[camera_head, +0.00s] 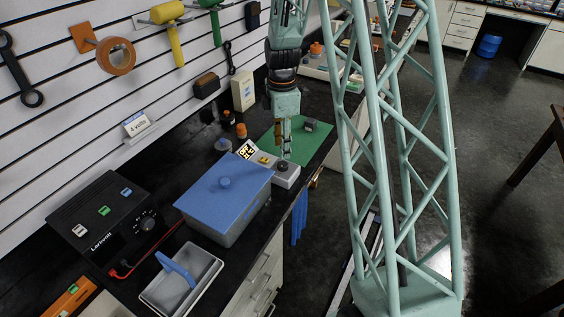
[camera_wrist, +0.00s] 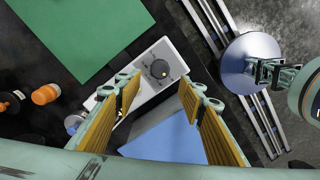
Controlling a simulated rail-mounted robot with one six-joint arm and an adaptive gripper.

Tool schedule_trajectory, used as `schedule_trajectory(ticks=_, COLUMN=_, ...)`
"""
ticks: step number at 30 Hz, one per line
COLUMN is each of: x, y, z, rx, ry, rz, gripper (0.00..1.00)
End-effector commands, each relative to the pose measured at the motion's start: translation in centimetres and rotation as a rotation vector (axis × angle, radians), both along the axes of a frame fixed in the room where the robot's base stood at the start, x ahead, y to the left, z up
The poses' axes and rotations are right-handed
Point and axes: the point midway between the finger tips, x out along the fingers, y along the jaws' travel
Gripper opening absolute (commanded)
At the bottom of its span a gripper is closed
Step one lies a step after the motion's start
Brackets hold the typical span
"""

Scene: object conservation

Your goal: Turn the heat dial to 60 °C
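The dark round dial (camera_head: 282,165) sits on the top of a light grey control box at the end of the blue-lidded bath (camera_head: 226,185). In the wrist view the dial (camera_wrist: 159,69) shows a small yellow mark on its right lower side; no temperature figure is readable. My gripper (camera_head: 284,153) points down above the control box. In the wrist view my gripper (camera_wrist: 158,95) is open and empty, its two yellow-padded fingers apart. The dial shows just beyond the gap between the fingertips, and no contact is visible. The blue lid (camera_wrist: 165,138) lies below the gap.
A small OFF sign (camera_head: 246,149) stands beside the control box. A green mat (camera_head: 300,140) lies behind it. A black power supply (camera_head: 108,225) and a grey tray (camera_head: 182,280) are at the left front. Orange-capped bottles (camera_wrist: 45,94) stand to the left in the wrist view.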

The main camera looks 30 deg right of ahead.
Motion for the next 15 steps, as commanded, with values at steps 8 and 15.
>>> schedule_trajectory(ticks=8, x=0.0, y=0.0, z=-3.0, rx=0.0, ry=0.001, rz=0.0, gripper=0.37)
schedule_trajectory(ticks=15, x=0.0, y=0.0, z=-5.3, rx=0.0, ry=0.0, rz=0.0, gripper=0.37)
